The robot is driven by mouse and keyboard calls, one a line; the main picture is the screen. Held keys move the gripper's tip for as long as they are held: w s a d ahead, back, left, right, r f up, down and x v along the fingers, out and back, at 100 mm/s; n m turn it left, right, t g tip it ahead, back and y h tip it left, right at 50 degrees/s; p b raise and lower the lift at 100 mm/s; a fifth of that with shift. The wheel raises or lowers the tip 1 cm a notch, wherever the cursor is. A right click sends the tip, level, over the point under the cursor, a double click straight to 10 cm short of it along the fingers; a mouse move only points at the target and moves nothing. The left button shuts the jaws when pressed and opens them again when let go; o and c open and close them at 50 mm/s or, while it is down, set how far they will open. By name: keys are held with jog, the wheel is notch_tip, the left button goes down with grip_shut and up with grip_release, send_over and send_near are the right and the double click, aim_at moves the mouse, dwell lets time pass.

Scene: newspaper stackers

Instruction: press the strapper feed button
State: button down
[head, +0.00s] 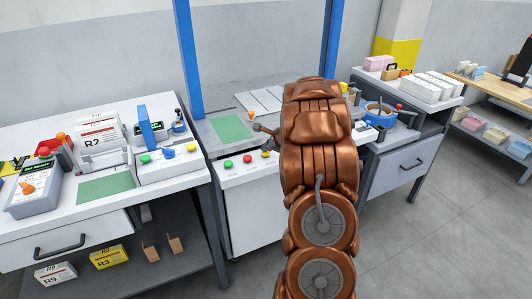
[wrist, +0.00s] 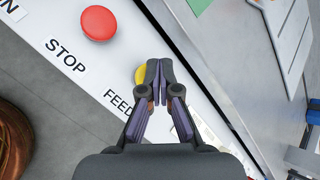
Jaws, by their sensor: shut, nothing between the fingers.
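The yellow feed button (wrist: 139,75) sits on a white panel strip beside the word FEED (wrist: 117,102). In the head view the yellow button (head: 265,154) is at the right end of a row with a red button (head: 247,158) and a green button (head: 228,163). My gripper (wrist: 160,68) is shut and empty, its fingertips over the right part of the yellow button and partly hiding it. I cannot tell whether they touch it. In the head view my gripper (head: 258,128) shows small beside my copper arm, near the panel. The red button (wrist: 99,23) by the word STOP is left of the fingertips.
Blue posts (head: 188,60) rise beside the strapper table with its green pad (head: 232,127). The left bench (head: 30,225) holds boxes, a blue-handled device and more coloured buttons. A drawer cabinet (head: 400,170) stands right. Open floor (head: 460,240) lies at front right.

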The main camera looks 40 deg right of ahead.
aim_at(267, 153)
jog(key=shift+f, duration=0.25)
dwell(0.6)
jog(key=shift+r+p, duration=0.7)
jog(key=shift+r, duration=0.2)
notch_tip(267, 153, up, 5)
jog(key=p, duration=0.4)
jog(key=shift+p, duration=0.35)
dwell(0.4)
